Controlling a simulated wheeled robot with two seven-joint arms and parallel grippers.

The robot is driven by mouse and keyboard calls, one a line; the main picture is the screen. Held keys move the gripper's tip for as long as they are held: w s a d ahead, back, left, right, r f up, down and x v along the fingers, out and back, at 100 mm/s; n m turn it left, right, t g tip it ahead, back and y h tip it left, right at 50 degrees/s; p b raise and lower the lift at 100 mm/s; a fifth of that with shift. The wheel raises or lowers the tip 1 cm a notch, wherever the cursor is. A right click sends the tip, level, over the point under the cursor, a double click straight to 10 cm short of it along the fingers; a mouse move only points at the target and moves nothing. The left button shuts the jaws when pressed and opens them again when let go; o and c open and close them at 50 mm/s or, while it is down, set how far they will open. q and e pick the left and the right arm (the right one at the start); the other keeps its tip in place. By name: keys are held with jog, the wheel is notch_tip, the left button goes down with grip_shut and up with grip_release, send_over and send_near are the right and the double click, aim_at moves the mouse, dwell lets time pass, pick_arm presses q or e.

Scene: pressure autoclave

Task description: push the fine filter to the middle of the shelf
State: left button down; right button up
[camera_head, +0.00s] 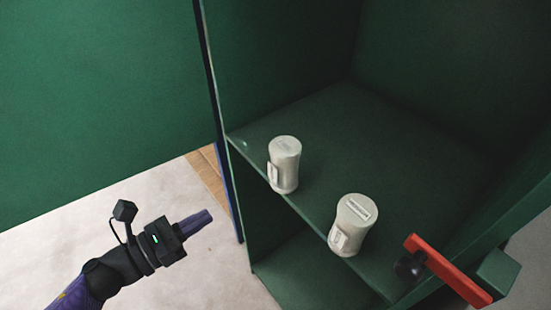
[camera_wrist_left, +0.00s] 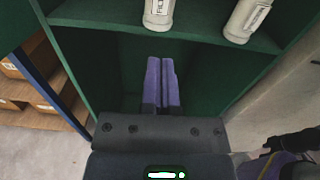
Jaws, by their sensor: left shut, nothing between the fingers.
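Two white, waisted cylindrical filters stand upright near the front edge of the green shelf (camera_head: 395,150). The left filter (camera_head: 284,165) is a little farther back in the picture than the right filter (camera_head: 352,226). Their labels are too small to read, so I cannot tell which is the fine filter. In the left wrist view, the left filter (camera_wrist_left: 158,14) and the right filter (camera_wrist_left: 246,18) are cut off at the top. My left gripper (camera_head: 209,216) is shut and empty, outside the cabinet, left of both filters and touching neither. My right gripper does not show.
The green cabinet's left wall edge (camera_head: 214,80) stands between my left gripper and the shelf space. An open lower compartment (camera_head: 285,255) lies under the shelf. A red handle bar (camera_head: 447,270) with a black knob is at the lower right. The shelf behind the filters is clear.

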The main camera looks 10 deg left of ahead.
pick_arm(q)
jog(key=p, duration=0.1)
send_near(273, 176)
jog(key=x, duration=0.6)
jog(key=shift+w+d, duration=0.1)
jog(key=shift+w, duration=0.2)
jog(key=shift+w+d, duration=0.3)
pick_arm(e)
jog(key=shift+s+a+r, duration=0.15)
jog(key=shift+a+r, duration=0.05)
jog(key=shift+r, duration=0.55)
pick_arm(q)
jog(key=shift+w+f, duration=0.1)
